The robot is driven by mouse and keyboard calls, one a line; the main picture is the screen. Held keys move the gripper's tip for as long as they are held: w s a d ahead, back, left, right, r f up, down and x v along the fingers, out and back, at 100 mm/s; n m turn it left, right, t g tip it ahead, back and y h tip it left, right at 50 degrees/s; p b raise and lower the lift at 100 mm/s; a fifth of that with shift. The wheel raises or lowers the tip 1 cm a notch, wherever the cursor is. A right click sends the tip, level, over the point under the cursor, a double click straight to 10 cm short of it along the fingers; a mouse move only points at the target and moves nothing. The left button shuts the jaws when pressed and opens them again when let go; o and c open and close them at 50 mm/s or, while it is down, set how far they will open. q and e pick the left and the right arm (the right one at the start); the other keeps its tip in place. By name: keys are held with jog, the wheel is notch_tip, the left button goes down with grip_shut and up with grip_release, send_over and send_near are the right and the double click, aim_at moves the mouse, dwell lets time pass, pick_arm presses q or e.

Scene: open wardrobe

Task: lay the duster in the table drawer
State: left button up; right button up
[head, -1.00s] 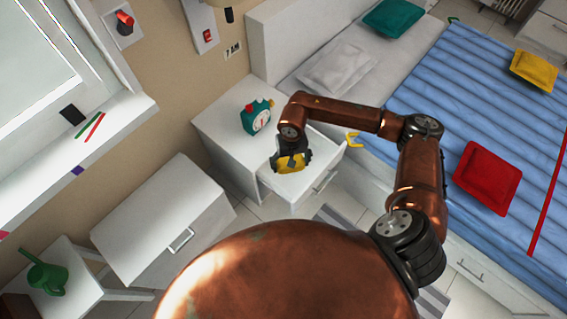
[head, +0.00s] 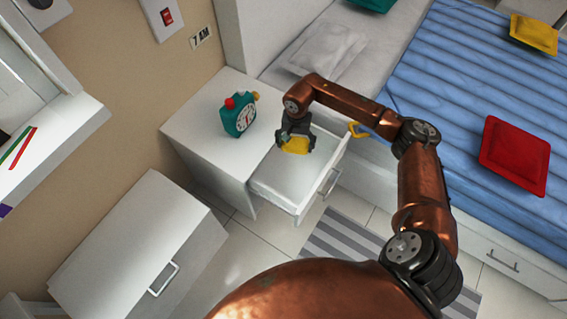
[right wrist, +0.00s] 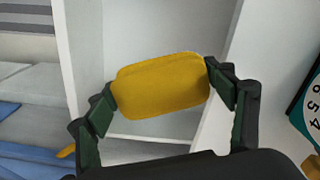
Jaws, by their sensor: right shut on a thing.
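The duster, a yellow padded piece (head: 295,145), is between the fingers of my right gripper (head: 294,141). In the right wrist view the fingers press on the two ends of the duster (right wrist: 160,85). The table drawer (head: 283,186) is pulled open from the white bedside table (head: 190,125). In the head view the duster appears over the drawer's far part, towards the bed. The pale drawer interior shows behind it in the right wrist view; the exact height above the floor of the drawer cannot be told. My left gripper is not in view.
A green alarm clock (head: 239,116) stands on the bedside table. A small yellow hook-shaped item (head: 357,130) is beside the bed (head: 440,90). A white cabinet (head: 135,250) stands at the lower left. The near part of the drawer is clear.

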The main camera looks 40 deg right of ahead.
jog(key=b, duration=0.4)
send_over(293, 169)
notch_tip(293, 169, down, 13)
jog(key=shift+s+f, duration=0.1)
jog(key=shift+s, duration=0.05)
notch_tip(293, 169, down, 4)
jog(key=shift+r+b, duration=0.1)
jog(key=shift+b, duration=0.35)
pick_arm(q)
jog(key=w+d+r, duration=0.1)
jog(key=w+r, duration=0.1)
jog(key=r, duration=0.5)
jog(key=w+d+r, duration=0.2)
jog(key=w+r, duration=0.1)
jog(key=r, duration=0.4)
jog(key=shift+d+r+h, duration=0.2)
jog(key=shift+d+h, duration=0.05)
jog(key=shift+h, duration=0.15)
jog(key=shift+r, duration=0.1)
pick_arm(e)
jog(key=shift+f, duration=0.25)
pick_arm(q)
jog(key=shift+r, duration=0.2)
pick_arm(e)
jog(key=o, duration=1.3)
jog(key=shift+r, duration=0.1)
